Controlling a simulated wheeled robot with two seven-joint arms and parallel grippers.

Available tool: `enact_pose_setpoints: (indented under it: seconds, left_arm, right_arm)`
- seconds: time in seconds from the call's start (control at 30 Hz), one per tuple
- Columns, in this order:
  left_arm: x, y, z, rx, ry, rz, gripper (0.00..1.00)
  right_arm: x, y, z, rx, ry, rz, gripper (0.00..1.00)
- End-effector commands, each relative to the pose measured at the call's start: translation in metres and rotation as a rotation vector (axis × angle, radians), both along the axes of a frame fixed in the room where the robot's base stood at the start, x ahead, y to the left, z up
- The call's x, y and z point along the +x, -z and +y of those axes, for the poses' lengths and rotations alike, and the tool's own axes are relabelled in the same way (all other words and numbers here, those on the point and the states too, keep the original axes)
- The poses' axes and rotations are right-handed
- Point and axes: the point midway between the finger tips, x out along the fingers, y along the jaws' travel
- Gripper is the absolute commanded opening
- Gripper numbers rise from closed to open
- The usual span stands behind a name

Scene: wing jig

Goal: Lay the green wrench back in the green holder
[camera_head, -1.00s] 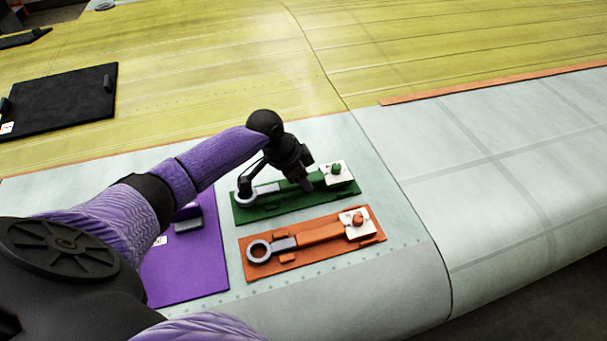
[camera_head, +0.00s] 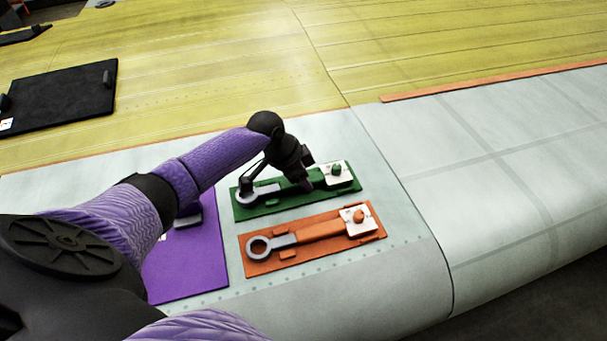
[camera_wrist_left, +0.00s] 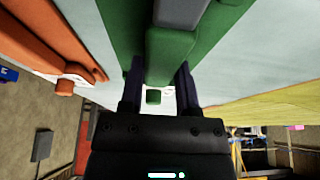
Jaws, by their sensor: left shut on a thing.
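The green holder (camera_head: 268,209) is a green board on the pale wing panel, with a white square plate and a green knob at its right end. My left gripper (camera_head: 304,184) is over the board, its fingers shut on the green handle of the green wrench (camera_head: 263,191). The wrench's grey shank and ring end point left, along the board. In the left wrist view the green handle (camera_wrist_left: 171,48) lies between the two fingers (camera_wrist_left: 160,88). The wrench lies low over the board; I cannot tell whether it is fully seated. My right gripper is not in view.
An orange holder (camera_head: 283,267) with an orange wrench (camera_head: 318,232) lies in front of the green one. A purple board (camera_head: 195,262) is to the left, partly under my arm. A black mat (camera_head: 62,100) lies at the far left. The panel on the right is clear.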

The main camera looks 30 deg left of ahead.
Motion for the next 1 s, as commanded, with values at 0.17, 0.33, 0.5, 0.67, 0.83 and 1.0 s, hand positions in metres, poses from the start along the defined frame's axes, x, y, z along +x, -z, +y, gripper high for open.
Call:
enact_pose_setpoints:
  seconds: [0.17,0.33,0.5,0.67,0.83,1.0]
  left_arm:
    - [0.000,0.005,0.000,0.000,0.000,-0.001,0.00]
    - [0.000,0.005,0.000,0.000,0.000,0.000,0.51]
    - [0.000,0.005,0.000,0.000,0.000,0.000,0.82]
    - [0.000,0.006,0.000,0.001,0.000,0.002,0.82]
    - [-0.005,-0.013,0.005,0.001,0.000,-0.002,0.82]
    - [-0.019,-0.054,0.017,0.003,0.001,-0.002,0.82]
  right_arm:
    - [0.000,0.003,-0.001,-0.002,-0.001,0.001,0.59]
    - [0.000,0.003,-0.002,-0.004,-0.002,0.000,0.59]
    - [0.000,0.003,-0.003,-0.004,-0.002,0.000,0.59]
    - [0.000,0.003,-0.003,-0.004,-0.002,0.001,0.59]
    - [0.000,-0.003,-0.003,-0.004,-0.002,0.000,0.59]
    - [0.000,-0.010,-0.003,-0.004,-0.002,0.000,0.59]
